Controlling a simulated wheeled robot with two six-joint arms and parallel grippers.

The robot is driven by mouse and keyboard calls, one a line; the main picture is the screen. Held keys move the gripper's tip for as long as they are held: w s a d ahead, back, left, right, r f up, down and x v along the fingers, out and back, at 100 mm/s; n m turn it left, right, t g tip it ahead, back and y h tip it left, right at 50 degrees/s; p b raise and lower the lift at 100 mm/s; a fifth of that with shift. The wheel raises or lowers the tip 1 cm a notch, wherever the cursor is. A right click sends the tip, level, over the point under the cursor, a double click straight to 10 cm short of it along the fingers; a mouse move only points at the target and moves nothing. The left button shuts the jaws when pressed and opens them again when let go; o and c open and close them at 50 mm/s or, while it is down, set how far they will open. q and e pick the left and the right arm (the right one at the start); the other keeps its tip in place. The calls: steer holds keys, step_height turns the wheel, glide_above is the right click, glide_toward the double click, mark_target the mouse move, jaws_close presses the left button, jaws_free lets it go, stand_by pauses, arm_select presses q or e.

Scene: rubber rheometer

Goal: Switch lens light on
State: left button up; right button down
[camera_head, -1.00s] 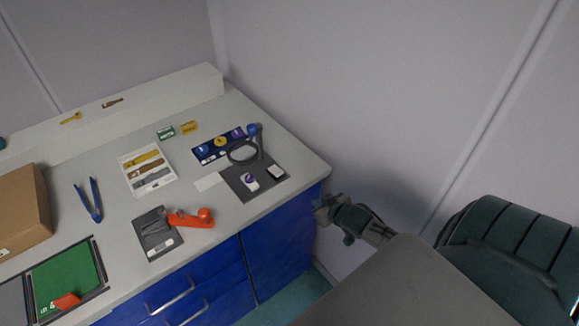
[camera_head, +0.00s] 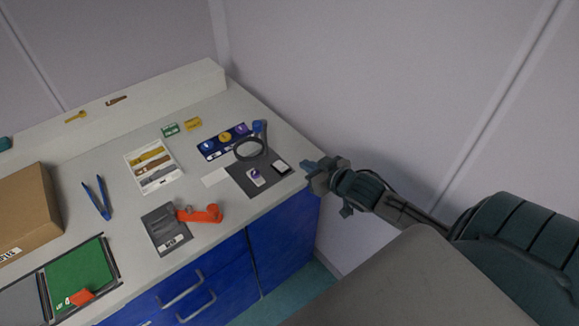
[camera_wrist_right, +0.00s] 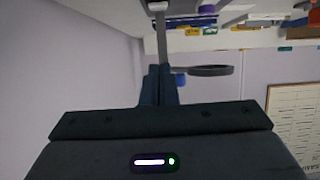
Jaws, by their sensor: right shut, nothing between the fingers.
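The magnifying lens (camera_head: 250,149) is a dark ring on a stand with a blue top (camera_head: 260,128), above a dark grey mat on the bench. It also shows in the wrist view as a ring (camera_wrist_right: 212,71), seen nearly edge-on to the right of the fingertips. Whether its light is lit I cannot tell. My right gripper (camera_head: 309,166) is at the bench's right edge, right of the lens and apart from it. Its blue fingers (camera_wrist_right: 158,84) are shut and empty. My left gripper is not in view.
On the mat lie a pale item with a purple mark (camera_head: 257,177) and a dark-and-white item (camera_head: 281,168). The wall is right of the bench.

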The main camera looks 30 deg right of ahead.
steer(key=p, duration=0.1)
glide_above(281, 166)
steer(key=s, duration=0.4)
steer(key=f, duration=0.3)
steer(key=shift+w+d, duration=0.2)
steer(key=shift+d, duration=0.1)
step_height(281, 166, down, 4)
steer(key=shift+w+r+p, duration=0.1)
steer(key=shift+r+p, duration=0.15)
steer(key=shift+p, duration=0.45)
steer(key=shift+f, duration=0.5)
